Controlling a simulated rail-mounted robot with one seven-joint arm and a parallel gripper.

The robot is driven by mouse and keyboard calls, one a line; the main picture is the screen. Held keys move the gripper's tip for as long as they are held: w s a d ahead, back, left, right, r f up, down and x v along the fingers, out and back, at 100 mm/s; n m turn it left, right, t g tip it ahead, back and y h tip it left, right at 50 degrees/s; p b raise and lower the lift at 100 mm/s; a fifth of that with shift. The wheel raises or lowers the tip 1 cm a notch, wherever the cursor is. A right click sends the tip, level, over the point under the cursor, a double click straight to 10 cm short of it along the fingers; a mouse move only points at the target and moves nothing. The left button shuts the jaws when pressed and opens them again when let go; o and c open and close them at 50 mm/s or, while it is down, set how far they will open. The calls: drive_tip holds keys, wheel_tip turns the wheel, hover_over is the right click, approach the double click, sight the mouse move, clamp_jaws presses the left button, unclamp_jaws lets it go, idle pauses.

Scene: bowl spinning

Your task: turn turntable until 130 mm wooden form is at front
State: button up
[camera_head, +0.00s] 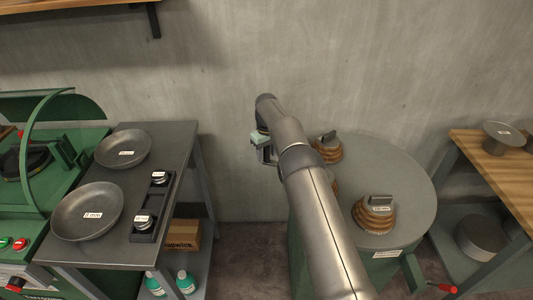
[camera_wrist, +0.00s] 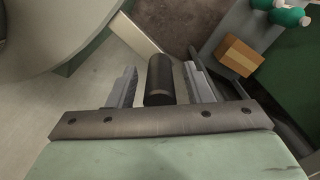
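The turntable (camera_head: 415,185) is a grey round top on a green drum at the right. Stepped wooden forms with grey grips stand on it: one at the back (camera_head: 328,148), one at the front right (camera_head: 376,215), and one mostly hidden behind my arm. Their labels are too small to read. My gripper (camera_head: 264,152) is left of the turntable. In the wrist view my gripper (camera_wrist: 160,88) is open, with a dark cylinder (camera_wrist: 160,82) between its fingers and gaps on both sides. A pale bar (camera_wrist: 132,32) beside a round edge leads towards that cylinder.
A red-tipped lever (camera_head: 445,288) sticks out at the turntable's front right. A grey table (camera_head: 170,210) with two bowls stands left, a cardboard box (camera_head: 185,235) and bottles below it. A wooden-topped bench (camera_head: 495,170) stands right. The wall is behind.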

wheel_tip(320, 180, up, 17)
drive_tip(key=p, duration=0.5)
drive_tip(key=shift+r, duration=0.2)
